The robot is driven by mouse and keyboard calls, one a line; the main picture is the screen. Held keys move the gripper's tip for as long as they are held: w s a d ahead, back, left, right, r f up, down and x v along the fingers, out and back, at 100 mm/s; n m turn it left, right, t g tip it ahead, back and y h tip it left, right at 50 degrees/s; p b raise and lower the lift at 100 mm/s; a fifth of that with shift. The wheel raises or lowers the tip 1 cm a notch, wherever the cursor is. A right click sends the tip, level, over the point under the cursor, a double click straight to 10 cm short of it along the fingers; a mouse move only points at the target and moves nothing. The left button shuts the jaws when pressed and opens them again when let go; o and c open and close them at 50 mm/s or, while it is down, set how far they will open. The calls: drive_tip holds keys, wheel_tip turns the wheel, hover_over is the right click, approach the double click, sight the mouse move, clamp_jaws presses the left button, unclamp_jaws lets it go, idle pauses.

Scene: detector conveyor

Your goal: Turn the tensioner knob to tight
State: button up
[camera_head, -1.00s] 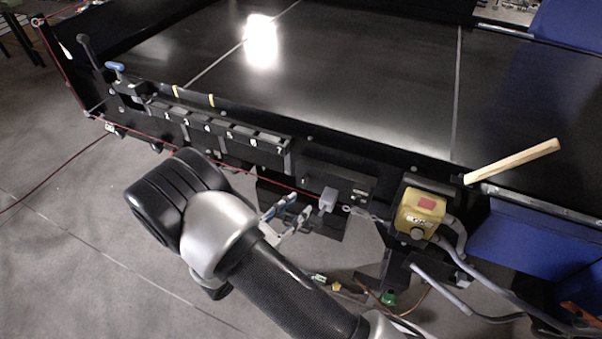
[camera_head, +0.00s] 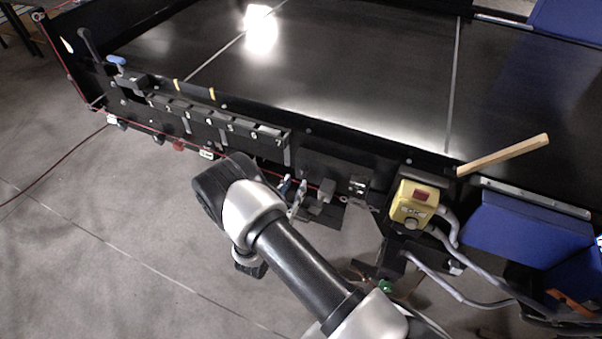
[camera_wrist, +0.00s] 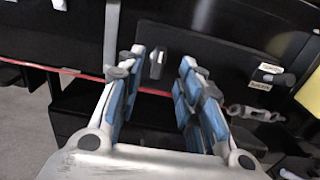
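A small dark knob (camera_wrist: 285,79) sits beside two small white labels on the black front panel, right of my gripper in the wrist view. It looks like the tensioner knob; the label text is too small to read. In the head view the labelled plate (camera_head: 358,185) is right of my gripper (camera_head: 296,192). My gripper (camera_wrist: 162,66) is open and empty, its blue-padded fingers apart and facing the panel. A small upright grey tab (camera_wrist: 157,65) shows between the fingertips; I cannot tell whether anything touches it.
A red cord (camera_wrist: 92,76) runs along the front. Numbered blocks (camera_head: 220,125) line the conveyor edge at left. A wooden stick (camera_head: 505,154) juts out at right. Grey floor is open at left.

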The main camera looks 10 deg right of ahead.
sight(302, 173)
drive_tip(key=x, duration=0.6)
drive_tip(key=shift+d, duration=0.1)
drive_tip(key=shift+c, duration=0.2)
clamp_jaws()
